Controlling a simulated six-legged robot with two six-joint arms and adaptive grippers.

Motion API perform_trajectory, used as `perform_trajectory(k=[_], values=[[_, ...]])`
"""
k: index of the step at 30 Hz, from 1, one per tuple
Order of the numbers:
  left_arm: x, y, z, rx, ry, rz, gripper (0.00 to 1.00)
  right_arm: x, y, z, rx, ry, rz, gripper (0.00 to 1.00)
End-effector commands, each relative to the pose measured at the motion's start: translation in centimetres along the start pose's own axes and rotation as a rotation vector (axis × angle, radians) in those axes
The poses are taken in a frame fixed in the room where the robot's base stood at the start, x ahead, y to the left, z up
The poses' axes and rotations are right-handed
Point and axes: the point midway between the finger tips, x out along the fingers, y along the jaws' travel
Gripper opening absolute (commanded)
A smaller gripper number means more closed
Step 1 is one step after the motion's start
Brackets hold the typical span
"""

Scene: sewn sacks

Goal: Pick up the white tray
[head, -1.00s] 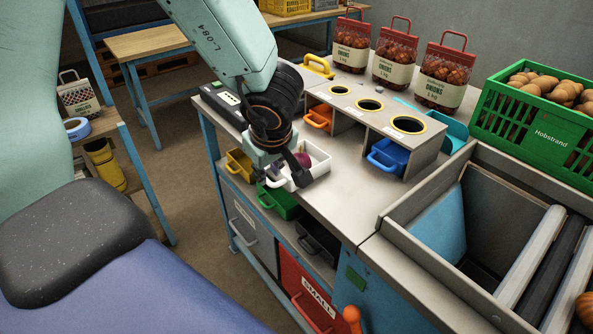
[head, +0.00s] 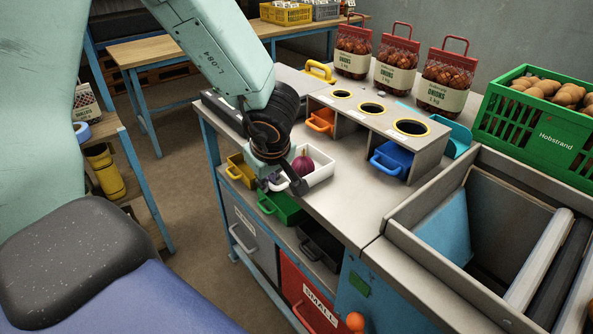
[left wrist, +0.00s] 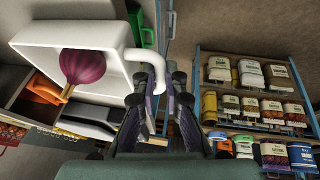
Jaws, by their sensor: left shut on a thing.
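The white tray (head: 322,175) is at the front edge of the grey worktop, with a red onion (head: 303,167) in it. I cannot tell whether it touches the worktop. My left gripper (head: 282,186) is at the tray's near left side and hides its handle in the head view. In the left wrist view, the fingers (left wrist: 162,85) are shut on the white handle (left wrist: 157,62), beside the tray's wall (left wrist: 108,62). The onion (left wrist: 82,68) shows inside the tray there. My right gripper is in neither view.
A stand with ringed holes (head: 412,127) and a blue scoop (head: 391,158) is behind the tray. Below the edge are a green bin (head: 280,207) and a yellow bin (head: 240,170). A steel hopper (head: 420,205) stands at right. The worktop right of the tray is clear.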

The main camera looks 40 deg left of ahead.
Motion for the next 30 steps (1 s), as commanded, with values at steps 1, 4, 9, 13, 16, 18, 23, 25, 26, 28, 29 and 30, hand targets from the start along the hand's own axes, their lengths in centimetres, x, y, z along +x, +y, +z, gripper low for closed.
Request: perform_trajectory(k=[1,4,9,13,16,18,23,25,26,28,29,30], values=[[0.0,0.0,0.0,0.0,0.0,0.0,0.0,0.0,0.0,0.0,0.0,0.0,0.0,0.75],[0.0,0.0,0.0,0.0,0.0,0.0,0.0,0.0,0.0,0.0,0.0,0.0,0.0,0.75],[0.0,0.0,0.0,0.0,0.001,0.001,0.0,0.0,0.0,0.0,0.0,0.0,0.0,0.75],[0.0,0.0,0.0,0.0,0.001,0.001,0.0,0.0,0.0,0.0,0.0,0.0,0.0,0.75],[-0.3,0.1,-0.1,0.0,0.001,0.001,0.0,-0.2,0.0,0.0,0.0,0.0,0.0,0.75],[-0.8,0.2,-0.4,0.0,0.001,0.002,0.0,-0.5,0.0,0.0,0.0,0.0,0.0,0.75],[-3.2,0.7,-1.4,-0.001,0.001,0.004,0.0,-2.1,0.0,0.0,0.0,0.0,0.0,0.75],[-4.5,0.9,-1.9,-0.001,0.002,0.004,0.0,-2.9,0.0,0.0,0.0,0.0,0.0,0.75],[-5.0,1.0,-2.1,-0.002,0.002,0.004,0.0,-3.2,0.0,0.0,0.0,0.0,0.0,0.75],[-6.1,1.2,-2.6,-0.001,0.002,0.003,0.0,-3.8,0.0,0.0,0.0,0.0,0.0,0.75],[-6.5,1.3,-2.8,-0.002,0.002,0.003,0.0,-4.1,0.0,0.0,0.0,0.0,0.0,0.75],[-7.1,1.4,-3.0,-0.001,0.001,0.003,0.0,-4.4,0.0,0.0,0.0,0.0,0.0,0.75]])
